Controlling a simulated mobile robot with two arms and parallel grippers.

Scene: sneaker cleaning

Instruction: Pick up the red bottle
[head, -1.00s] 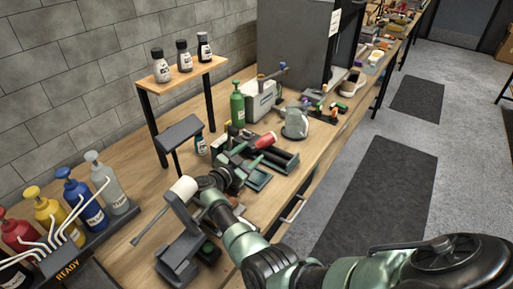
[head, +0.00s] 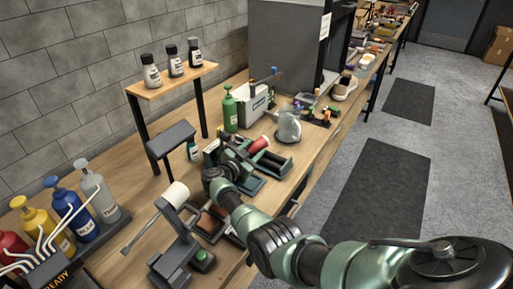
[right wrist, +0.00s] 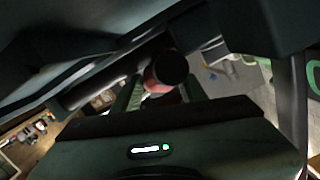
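The red bottle (head: 260,143) is a small red cylinder lying on its side at a dark tray in the middle of the bench. In the head view my right gripper (head: 242,154) is just left of and nearer than it, low over the tray. In the right wrist view the red bottle (right wrist: 153,84) shows with a dark round end toward the camera. The green fingers of my right gripper (right wrist: 156,95) stand apart on either side of it; whether they touch it is hard to tell. My left gripper is not in view.
A green bottle (head: 230,110) and a grey pitcher (head: 288,126) stand behind the tray. A roll stand (head: 173,195) is near my right arm. Pump bottles (head: 85,215) stand at left, and a small shelf (head: 172,82) holds dark-capped bottles.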

